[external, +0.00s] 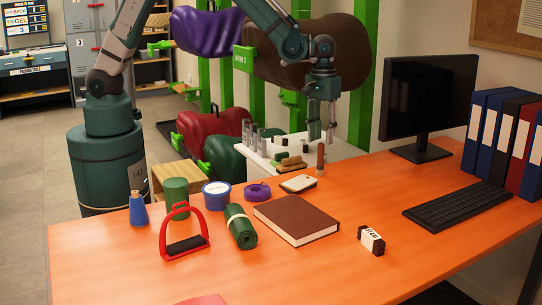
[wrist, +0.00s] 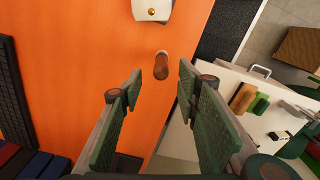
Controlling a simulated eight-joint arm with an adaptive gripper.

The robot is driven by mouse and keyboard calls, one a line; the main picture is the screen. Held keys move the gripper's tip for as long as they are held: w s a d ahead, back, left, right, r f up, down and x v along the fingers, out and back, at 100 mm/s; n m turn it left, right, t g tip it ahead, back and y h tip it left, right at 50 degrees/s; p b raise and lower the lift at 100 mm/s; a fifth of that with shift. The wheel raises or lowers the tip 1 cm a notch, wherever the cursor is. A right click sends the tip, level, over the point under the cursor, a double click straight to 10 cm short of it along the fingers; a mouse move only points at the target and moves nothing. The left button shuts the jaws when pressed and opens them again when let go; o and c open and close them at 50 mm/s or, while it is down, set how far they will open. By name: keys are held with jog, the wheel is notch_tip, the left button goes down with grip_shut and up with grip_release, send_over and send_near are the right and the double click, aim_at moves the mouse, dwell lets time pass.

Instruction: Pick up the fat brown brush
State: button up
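A thick brown upright cylinder, which may be the fat brown brush (external: 320,160), stands near the far edge of the orange desk. In the wrist view it (wrist: 161,66) shows beyond my fingertips, in line with the gap between them. A tan-brown block, possibly also a brush (external: 291,161), lies on the white side table; it also shows in the wrist view (wrist: 243,98), right of my fingers. My gripper (external: 322,138) points down above the upright cylinder. In the wrist view my gripper (wrist: 160,83) is open with nothing between its fingers.
A white case (external: 298,183) lies close to the upright cylinder. A purple tape roll (external: 257,192), brown book (external: 297,219), green roll (external: 240,227) and red stirrup (external: 184,238) lie on the desk. A monitor (external: 430,95) stands right. The white side table (wrist: 225,85) holds several small items.

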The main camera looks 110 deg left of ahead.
aim_at(320, 165)
jog(key=shift+f, duration=1.3)
jog(key=shift+d+f+b, duration=0.15)
jog(key=shift+f+b, duration=0.55)
jog(key=shift+f, duration=1.9)
jog(key=c, duration=1)
